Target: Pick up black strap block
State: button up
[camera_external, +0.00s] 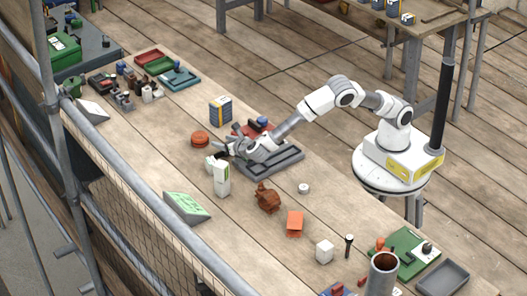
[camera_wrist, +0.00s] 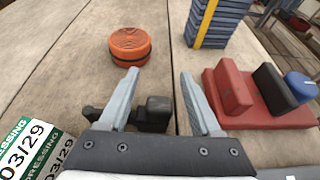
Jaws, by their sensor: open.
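A black block (camera_wrist: 156,113) with a darker part running left shows in the wrist view, between and below the fingers. My left finger partly covers it. It seems to be on the wooden table (camera_wrist: 60,55), and I cannot tell whether a finger touches it. I cannot make it out clearly in the external view. My gripper (camera_wrist: 159,78) is open, with nothing clamped between its fingertips; in the external view it is low over the table (camera_external: 227,141). Another black block (camera_wrist: 273,87) stands in a red tray (camera_wrist: 265,118) to the right, between a red block (camera_wrist: 233,92) and a blue piece (camera_wrist: 301,86).
An orange round piece (camera_wrist: 130,46) and a blue stack with a yellow band (camera_wrist: 208,22) stand ahead. White labelled boxes (camera_wrist: 35,142) are close at lower left. A grey tray (camera_external: 280,164) lies beneath my arm. Bare wood lies around the orange piece.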

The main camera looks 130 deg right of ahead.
jog(key=shift+d, duration=0.1)
grip_shut()
jog(key=shift+r, duration=0.1)
dwell(0.4)
